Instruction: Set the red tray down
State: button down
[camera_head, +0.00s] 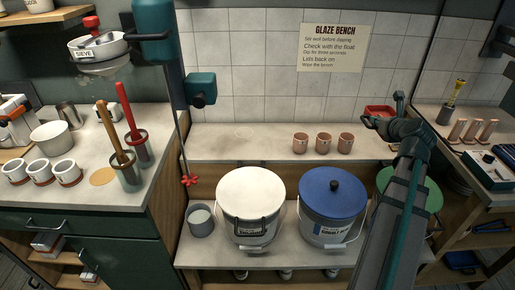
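The red tray (380,109) is at the right end of the glaze bench (235,142), in front of the tiled wall. Its near side is partly hidden by my gripper (384,113). My gripper is at the tray's near right side, and its fingers overlap the tray in this view. I cannot tell whether the fingers are closed on its edge. The tray looks about level and appears a little above the bench top, but the gap is unclear.
Several brown cups (323,143) stand in a row on the bench, left of my arm. The bench's left part is clear. Below are a white-lidded bucket (251,192), a blue-lidded bucket (333,192) and a green lid (427,190) partly behind my arm.

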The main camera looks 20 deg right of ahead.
jog(key=w+a+f+n+y+b, duration=0.2)
jog(key=w+a+f+n+y, duration=0.2)
jog(key=w+a, duration=0.4)
jog(key=w+a+f+n+y+b, duration=0.1)
jog(key=w+a+f+n+y, duration=0.25)
jog(key=w+a, duration=0.45)
jog(key=n+g+y+b, duration=0.2)
jog(key=n+g+y, duration=0.3)
jog(key=y, duration=0.1)
send_over(243, 151)
jog(key=d, duration=0.1)
jog(key=f, duration=1)
jog(key=shift+s+f, duration=0.3)
jog(key=shift+s, duration=0.05)
jog(key=shift+w+a+f, duration=0.25)
jog(key=shift+f, duration=0.2)
jog(key=shift+w+a+f, duration=0.2)
jog(key=shift+w+f, duration=0.05)
jog(key=shift+f, duration=1.65)
jog(key=shift+f, duration=0.1)
jog(key=c, duration=1.3)
grip_release()
